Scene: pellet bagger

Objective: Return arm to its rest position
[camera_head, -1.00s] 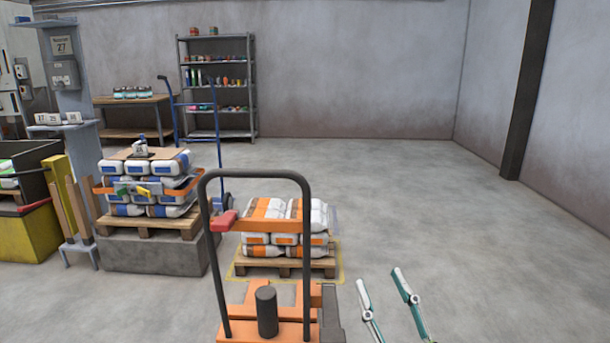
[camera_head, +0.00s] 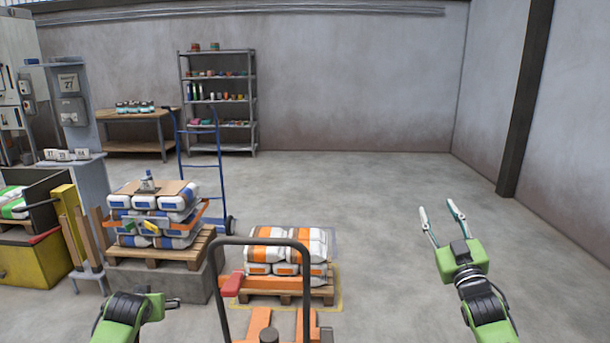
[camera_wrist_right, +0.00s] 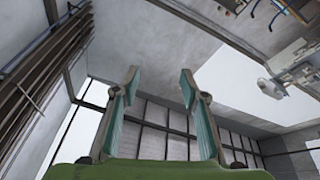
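My right gripper (camera_head: 439,207) is raised over the open floor at the right of the head view. Its two fingers are apart with nothing between them. The right wrist view also shows both fingers (camera_wrist_right: 160,82) spread and empty, with wall and ceiling structure behind. My left arm's green end (camera_head: 152,302) shows at the bottom left of the head view, in front of the grey plinth.
An orange pallet truck (camera_head: 261,320) with a dark handle stands between my arms. Beyond it, orange-marked bags (camera_head: 285,247) lie on a pallet. Blue-marked bags (camera_head: 157,219) sit on a pallet on a plinth at left. Floor around the right gripper (camera_head: 390,195) is clear.

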